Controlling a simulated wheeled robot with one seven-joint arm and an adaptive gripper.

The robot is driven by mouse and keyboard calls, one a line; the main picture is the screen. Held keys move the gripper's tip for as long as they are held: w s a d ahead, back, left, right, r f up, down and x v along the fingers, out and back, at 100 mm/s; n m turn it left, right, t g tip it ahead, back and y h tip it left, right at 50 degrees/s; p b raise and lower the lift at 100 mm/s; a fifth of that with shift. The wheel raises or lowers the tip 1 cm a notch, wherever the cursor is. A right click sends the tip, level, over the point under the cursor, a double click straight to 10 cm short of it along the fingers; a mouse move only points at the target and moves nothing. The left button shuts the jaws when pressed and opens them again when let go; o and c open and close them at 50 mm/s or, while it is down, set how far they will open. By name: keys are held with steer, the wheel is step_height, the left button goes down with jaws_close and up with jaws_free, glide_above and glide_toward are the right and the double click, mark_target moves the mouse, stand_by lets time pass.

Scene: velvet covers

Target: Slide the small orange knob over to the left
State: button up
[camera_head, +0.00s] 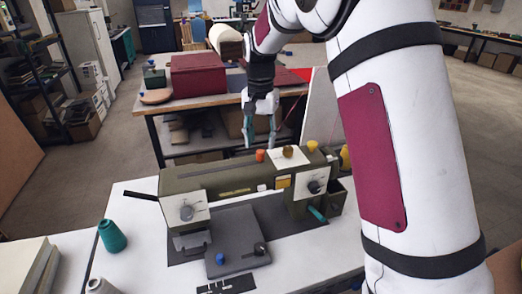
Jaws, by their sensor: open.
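The small orange knob (260,156) stands on the top of an olive-green machine (225,178), near the middle of its length and just left of a white plate. My gripper (261,142) points down above the machine. Its two fingers are spread apart, one on each side of the knob in the picture, and nothing shows between them. The fingertips appear close above or behind the knob; I cannot tell the exact gap in depth.
A brass-coloured knob (288,152) and a yellow knob (312,146) stand right of the orange one. A dark lever (142,195) sticks out at the machine's left end. A teal cone (112,236) stands on the white table (150,262). A red box (198,76) sits on the table behind.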

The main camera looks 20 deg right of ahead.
mark_target(260, 150)
steer(key=shift+f, duration=2.3)
jaws_close()
